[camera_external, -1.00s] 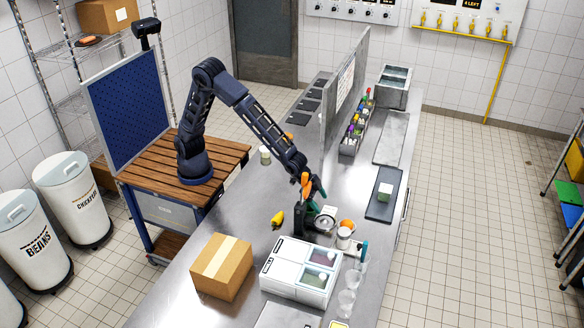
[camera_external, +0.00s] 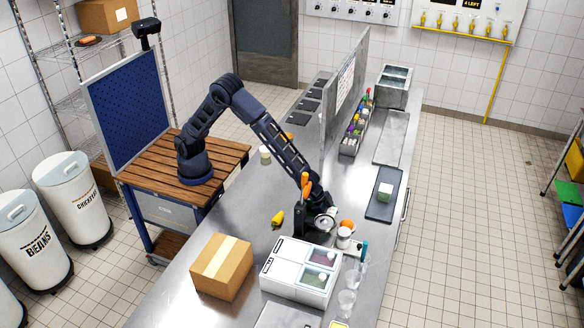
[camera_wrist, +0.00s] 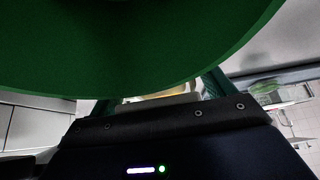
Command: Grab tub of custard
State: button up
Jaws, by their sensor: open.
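My gripper (camera_external: 325,212) is low over the steel counter, just behind a cluster of small items. Its dark green fingers (camera_wrist: 160,95) are spread apart in the wrist view. Between them a pale tub-like thing with yellow (camera_wrist: 165,95) shows only in part; I cannot tell for certain that it is the custard. A small white tub (camera_external: 343,238) stands just right of my gripper in the outside view, beside an orange-coloured item (camera_external: 348,225); its contents are not readable. A large green curved surface (camera_wrist: 140,45) covers the top of the wrist view and hides much.
A white box with compartments (camera_external: 268,268) and a cardboard box (camera_external: 222,266) stand in front. Clear glasses (camera_external: 346,302) are near the right edge. Orange handles (camera_external: 305,184) rise close to my gripper. A yellow item (camera_external: 277,219) lies left. A dark tray (camera_external: 372,208) is at the right.

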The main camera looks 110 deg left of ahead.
jog(key=c, duration=1.2)
jog(key=shift+r, duration=0.15)
